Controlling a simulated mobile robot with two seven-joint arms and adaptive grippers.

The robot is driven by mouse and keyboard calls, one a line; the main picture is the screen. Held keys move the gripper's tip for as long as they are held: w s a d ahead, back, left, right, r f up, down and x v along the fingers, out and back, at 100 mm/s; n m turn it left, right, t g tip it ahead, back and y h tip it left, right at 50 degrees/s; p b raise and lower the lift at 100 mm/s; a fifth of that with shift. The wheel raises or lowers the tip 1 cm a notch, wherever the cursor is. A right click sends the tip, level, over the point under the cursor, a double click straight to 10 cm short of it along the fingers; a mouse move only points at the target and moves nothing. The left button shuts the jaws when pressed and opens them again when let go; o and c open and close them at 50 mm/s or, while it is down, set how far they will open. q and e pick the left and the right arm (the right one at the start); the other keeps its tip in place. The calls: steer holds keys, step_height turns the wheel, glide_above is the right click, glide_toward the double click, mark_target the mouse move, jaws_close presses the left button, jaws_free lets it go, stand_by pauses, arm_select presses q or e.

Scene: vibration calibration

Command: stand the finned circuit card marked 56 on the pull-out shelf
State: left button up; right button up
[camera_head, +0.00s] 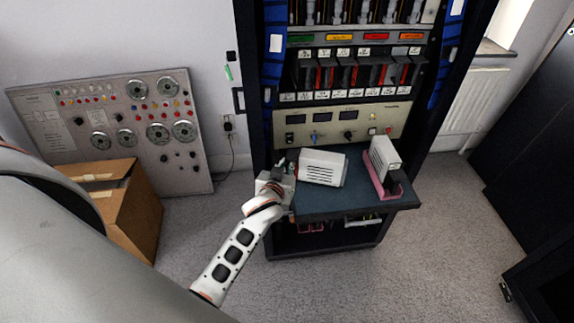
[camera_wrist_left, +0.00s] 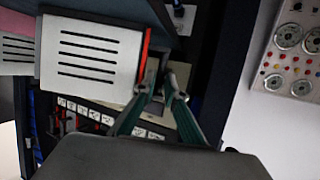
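A white finned card (camera_head: 320,168) with dark slots is at the left of the pull-out shelf (camera_head: 345,205). I cannot tell whether it rests on the shelf. A similar white card (camera_head: 384,153) stands upright in a pink holder (camera_head: 388,189) at the shelf's right. No 56 is legible. My left gripper (camera_head: 284,167) is at the left end of the left card. In the left wrist view a slotted card (camera_wrist_left: 90,58) with a red end strip is beside my left fingertips (camera_wrist_left: 164,82). The fingertips are a small gap apart; any grip is unclear. My right gripper is out of view.
A rack (camera_head: 345,117) with modules and a dial panel rises behind the shelf. A cardboard box (camera_head: 135,212) and a grey control panel (camera_head: 150,120) are at the left. Dark cabinets (camera_head: 535,150) stand at the right. Floor in front is clear.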

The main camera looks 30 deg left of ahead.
arm_select(q)
steer(key=o, duration=0.3)
steer(key=shift+s, duration=0.15)
steer(key=v, duration=1.2)
steer(key=s+d+f+m+g+h, duration=0.1)
steer(key=s+d+f+m+h, duration=0.1)
steer(key=s+f, duration=0.6)
steer(key=s+d+f+m+g+h, duration=0.2)
steer(key=s+d+f+m+h, duration=0.1)
steer(key=s+f, duration=0.6)
steer(key=shift+d+m, duration=0.35)
steer(key=shift+m, duration=0.55)
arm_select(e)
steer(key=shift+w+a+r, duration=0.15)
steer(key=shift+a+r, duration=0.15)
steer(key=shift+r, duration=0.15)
